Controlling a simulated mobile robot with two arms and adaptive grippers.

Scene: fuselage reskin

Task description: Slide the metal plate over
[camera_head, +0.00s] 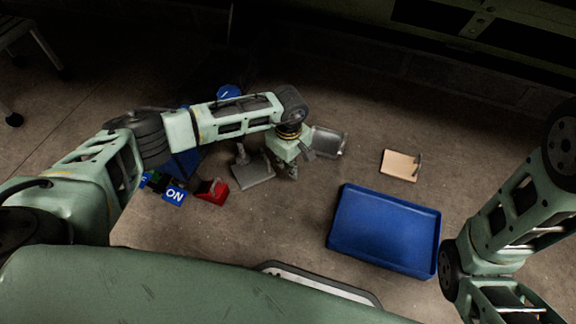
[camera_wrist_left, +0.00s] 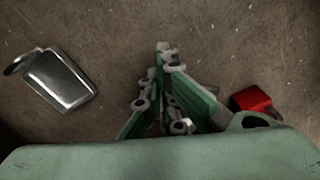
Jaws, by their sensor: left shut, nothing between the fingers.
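A shiny grey metal plate (camera_head: 327,141) lies on the floor just right of my left gripper in the head view. A flat metal plate with a loop-like handle (camera_wrist_left: 62,82) lies at the left in the left wrist view. A second, duller grey plate (camera_head: 254,173) with an upright handle lies left of the gripper. My left gripper (camera_head: 292,172) points down between the two plates, shut and empty. In the left wrist view its fingers (camera_wrist_left: 162,48) meet over bare floor. Whether it touches either plate cannot be told. My right gripper is out of view.
A blue tray (camera_head: 385,230) stands right of centre, with a tan plate (camera_head: 400,163) with a handle behind it. Floor behind the tray is mostly clear.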

